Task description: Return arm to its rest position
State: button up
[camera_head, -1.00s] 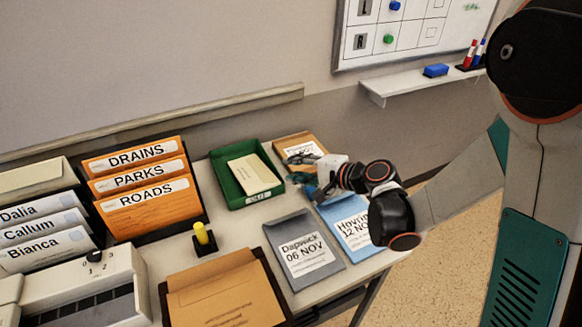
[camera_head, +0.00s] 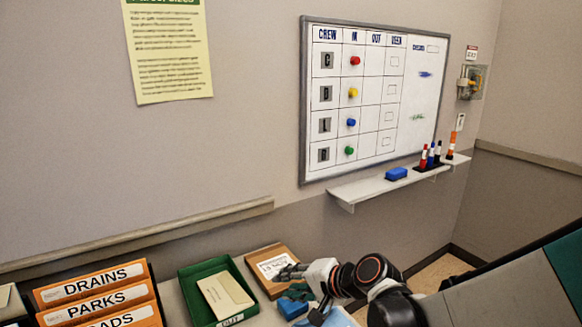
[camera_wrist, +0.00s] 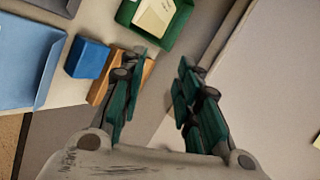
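My gripper (camera_head: 300,288) hangs over the right end of the table, beside the green tray (camera_head: 188,290). In the wrist view my gripper (camera_wrist: 162,62) has its two dark green fingers well apart, with nothing held between them. A blue block (camera_wrist: 88,58) and a brown wooden-looking piece (camera_wrist: 101,90) lie beyond the left finger, which partly hides the brown piece. My arm reaches in from the lower right of the head view, bent and stretched out over the table.
The green tray holds a cream envelope (camera_head: 226,296). Orange files (camera_head: 95,290) stand at the left. A whiteboard (camera_head: 375,100) and a shelf (camera_head: 365,190) with a blue eraser (camera_head: 397,174) and pens are on the wall.

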jog(key=s+d+r+n+h, duration=0.3)
jog(key=s+d+h, duration=0.1)
jog(key=s+d, duration=0.6)
jog(key=s+d+r+n+h, duration=0.2)
jog(key=s+d+n+h, duration=0.1)
jog(key=s+d, duration=0.7)
jog(key=shift+s+r+n+h, duration=0.3)
jog(key=shift+r+h, duration=0.1)
jog(key=shift+h, duration=0.5)
